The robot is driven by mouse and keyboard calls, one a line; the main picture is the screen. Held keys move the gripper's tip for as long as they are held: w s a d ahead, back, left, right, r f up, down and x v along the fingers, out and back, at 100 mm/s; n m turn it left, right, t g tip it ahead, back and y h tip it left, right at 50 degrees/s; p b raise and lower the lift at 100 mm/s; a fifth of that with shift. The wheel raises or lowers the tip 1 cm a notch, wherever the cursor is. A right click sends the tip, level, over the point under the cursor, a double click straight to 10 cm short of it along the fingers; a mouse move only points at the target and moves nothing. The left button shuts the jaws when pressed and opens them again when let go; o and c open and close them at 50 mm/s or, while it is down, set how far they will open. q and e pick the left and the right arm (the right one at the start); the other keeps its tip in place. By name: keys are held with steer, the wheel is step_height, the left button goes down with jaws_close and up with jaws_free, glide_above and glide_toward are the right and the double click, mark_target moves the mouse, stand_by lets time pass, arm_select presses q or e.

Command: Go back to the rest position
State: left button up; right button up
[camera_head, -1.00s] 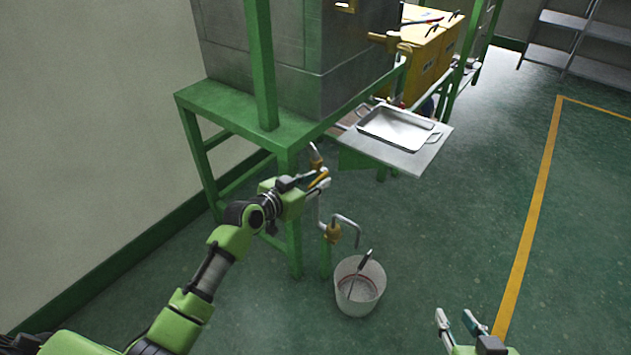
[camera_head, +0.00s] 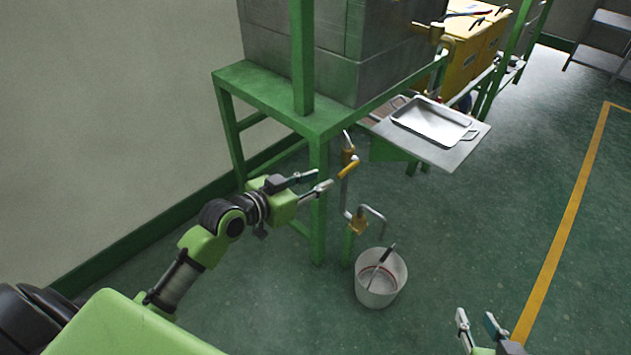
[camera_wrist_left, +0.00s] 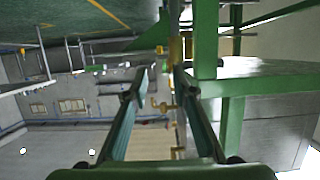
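My left gripper (camera_head: 325,181) is open and empty beside the green frame, just left of the brass valve with its yellow handle (camera_head: 348,170). A small gap shows between the fingertips and the handle. In the left wrist view the two fingers of my left gripper (camera_wrist_left: 159,85) stand apart with nothing between them. My right gripper (camera_head: 477,320) is at the bottom right, open and empty above the floor, apart from everything.
A green stand (camera_head: 270,100) carries a grey metal tank (camera_head: 335,45). A metal tray (camera_head: 432,122) sits on a grey plate at its right. A white bucket (camera_head: 381,285) with a tool in it stands below the bent pipe (camera_head: 372,215). Floor to the right is clear.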

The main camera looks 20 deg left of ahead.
stand_by(0.4)
